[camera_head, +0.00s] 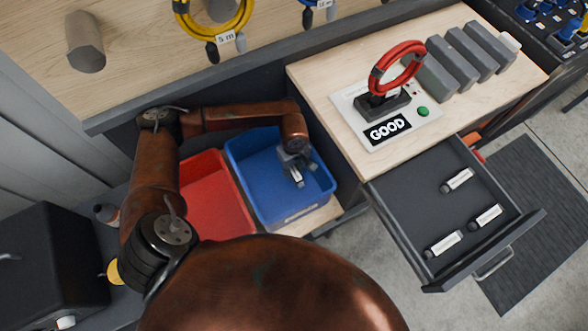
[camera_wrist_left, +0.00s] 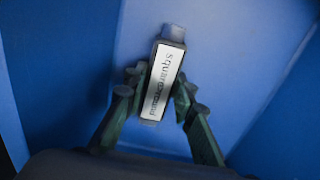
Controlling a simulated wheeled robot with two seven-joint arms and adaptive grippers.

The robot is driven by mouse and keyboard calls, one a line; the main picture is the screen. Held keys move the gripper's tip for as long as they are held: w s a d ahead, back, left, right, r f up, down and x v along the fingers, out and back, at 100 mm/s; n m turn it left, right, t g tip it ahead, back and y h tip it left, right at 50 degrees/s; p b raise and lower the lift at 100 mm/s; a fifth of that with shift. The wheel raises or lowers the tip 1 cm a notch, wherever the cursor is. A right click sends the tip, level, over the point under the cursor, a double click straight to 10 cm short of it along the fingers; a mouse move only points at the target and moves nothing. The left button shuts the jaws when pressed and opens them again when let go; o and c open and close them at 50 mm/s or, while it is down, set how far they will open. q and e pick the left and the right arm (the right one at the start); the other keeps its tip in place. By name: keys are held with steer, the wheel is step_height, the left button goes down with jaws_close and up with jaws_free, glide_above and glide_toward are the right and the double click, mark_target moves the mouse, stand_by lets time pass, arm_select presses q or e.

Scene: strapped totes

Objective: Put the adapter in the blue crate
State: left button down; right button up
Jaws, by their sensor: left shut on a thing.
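The blue crate (camera_head: 262,192) stands on the low shelf, left of the workbench. My left gripper (camera_head: 297,180) reaches over its right side and points down into it. The adapter's height above the crate floor is hard to tell. In the head view the adapter is mostly hidden by the gripper. My right gripper is not in view.
A red crate (camera_head: 212,195) stands left of the blue one. An open drawer (camera_head: 405,205) at the right holds several labelled sticks. On the bench are a tester (camera_head: 385,115) showing "GOOD" with a red cable coil (camera_head: 397,66) and several grey blocks (camera_head: 465,58).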

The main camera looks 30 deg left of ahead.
mark_target(294, 170)
arm_select(q)
steer(key=shift+f, duration=0.35)
steer(key=c, duration=2)
jaws_free()
steer(key=o, duration=0.4)
steer(key=shift+r, duration=0.35)
step_height(294, 170, up, 7)
steer(key=shift+f+p, duration=0.2)
steer(key=shift+p, duration=0.75)
steer(key=shift+r+p, duration=0.5)
steer(key=shift+r, duration=2.35)
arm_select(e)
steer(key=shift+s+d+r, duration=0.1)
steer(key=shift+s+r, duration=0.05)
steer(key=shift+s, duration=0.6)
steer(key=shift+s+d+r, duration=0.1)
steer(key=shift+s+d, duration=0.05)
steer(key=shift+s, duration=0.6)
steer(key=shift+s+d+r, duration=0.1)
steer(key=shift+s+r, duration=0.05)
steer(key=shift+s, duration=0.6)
